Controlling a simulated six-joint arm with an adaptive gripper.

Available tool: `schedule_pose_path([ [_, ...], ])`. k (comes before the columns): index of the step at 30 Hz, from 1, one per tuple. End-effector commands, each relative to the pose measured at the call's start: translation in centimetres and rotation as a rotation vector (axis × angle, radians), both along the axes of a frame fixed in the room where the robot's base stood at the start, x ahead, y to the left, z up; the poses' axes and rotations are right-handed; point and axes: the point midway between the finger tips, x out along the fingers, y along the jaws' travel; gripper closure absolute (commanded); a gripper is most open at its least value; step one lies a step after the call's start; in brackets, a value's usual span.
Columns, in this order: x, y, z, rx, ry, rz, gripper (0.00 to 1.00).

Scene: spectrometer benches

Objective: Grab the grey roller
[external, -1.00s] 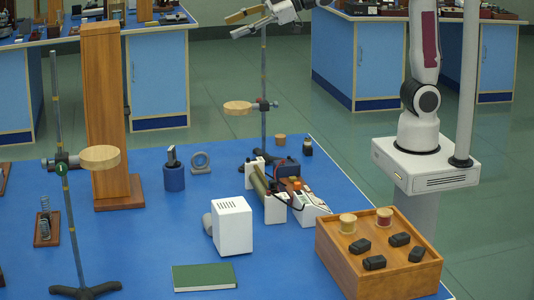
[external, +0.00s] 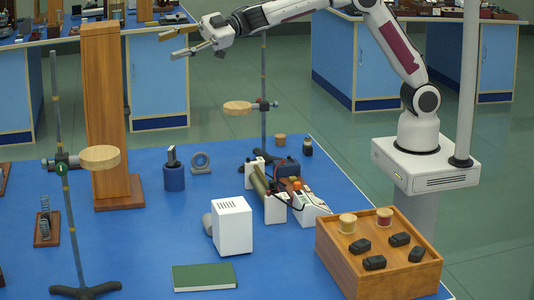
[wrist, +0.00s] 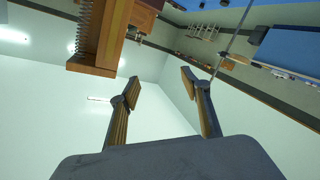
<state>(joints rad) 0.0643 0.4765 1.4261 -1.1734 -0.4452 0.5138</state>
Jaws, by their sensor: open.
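No loose grey roller stands out clearly. In the external view a grey cylinder (external: 208,224) sticks out of the left side of a white box (external: 232,226) on the blue bench. A grey ring on a foot (external: 200,162) stands farther back. I cannot tell if either is the roller. My gripper (external: 168,46) is high above the back of the bench, pointing left, right of the tall wooden column's top. In the wrist view my gripper (wrist: 160,82) is open, with nothing between the fingers. Neither grey thing is recognisable there.
The tall wooden column (external: 105,120) and two rod stands (external: 66,190) (external: 263,110) rise from the bench. Bare blue bench lies left of the white box.

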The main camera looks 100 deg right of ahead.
Motion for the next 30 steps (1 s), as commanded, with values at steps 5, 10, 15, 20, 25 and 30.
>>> schedule_pose_path([
  [5,2.0,2.2,-3.0,-0.019,-0.003,0.113,0.53],
  [10,3.1,4.2,-6.1,-0.035,0.005,0.224,0.53],
  [15,3.7,6.0,-9.8,-0.048,0.024,0.337,0.53],
  [20,3.6,7.6,-13.7,-0.061,0.054,0.444,0.53],
  [25,3.0,8.9,-18.2,-0.073,0.097,0.558,0.53],
  [30,1.9,9.9,-22.9,-0.082,0.151,0.671,0.53],
])
